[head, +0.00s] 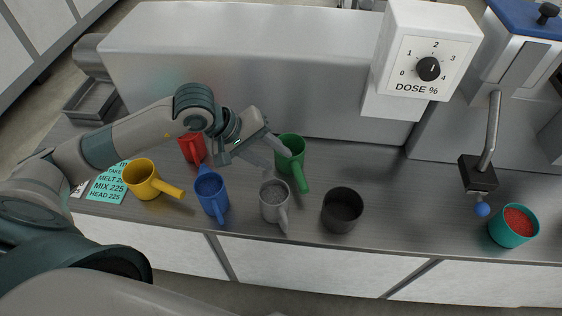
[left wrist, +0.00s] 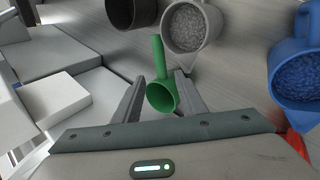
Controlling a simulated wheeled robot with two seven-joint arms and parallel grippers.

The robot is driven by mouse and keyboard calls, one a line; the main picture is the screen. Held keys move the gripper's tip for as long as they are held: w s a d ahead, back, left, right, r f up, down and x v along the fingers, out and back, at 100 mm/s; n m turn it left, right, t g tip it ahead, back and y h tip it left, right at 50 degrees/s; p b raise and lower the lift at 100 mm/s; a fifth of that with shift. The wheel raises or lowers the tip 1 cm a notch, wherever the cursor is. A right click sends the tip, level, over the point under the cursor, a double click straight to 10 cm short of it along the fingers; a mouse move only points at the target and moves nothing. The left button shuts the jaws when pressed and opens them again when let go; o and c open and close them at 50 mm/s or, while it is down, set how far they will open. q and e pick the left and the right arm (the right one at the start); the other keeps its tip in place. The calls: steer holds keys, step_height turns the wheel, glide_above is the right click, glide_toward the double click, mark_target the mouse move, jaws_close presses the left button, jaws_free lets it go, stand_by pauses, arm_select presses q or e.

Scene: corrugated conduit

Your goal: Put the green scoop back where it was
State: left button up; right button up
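The green scoop (head: 290,152) is on the metal counter, at the back of a group of scoops, with its handle toward the front. In the left wrist view the green scoop (left wrist: 161,96) shows its open cup, with the handle pointing up the picture. My left gripper (head: 270,143) is at the scoop's left side in the head view. In the left wrist view its two fingers (left wrist: 160,80) are apart, one on each side of the cup. I cannot tell whether either finger touches it. My right gripper is not in view.
Red (head: 192,148), yellow (head: 142,178), blue (head: 211,192) and grey (head: 274,200) scoops stand nearby. A dark cup (head: 342,210) is right of them. A teal cup (head: 514,226) with red granules stands far right, near a lever (head: 490,135). The dose box (head: 425,55) overhangs behind.

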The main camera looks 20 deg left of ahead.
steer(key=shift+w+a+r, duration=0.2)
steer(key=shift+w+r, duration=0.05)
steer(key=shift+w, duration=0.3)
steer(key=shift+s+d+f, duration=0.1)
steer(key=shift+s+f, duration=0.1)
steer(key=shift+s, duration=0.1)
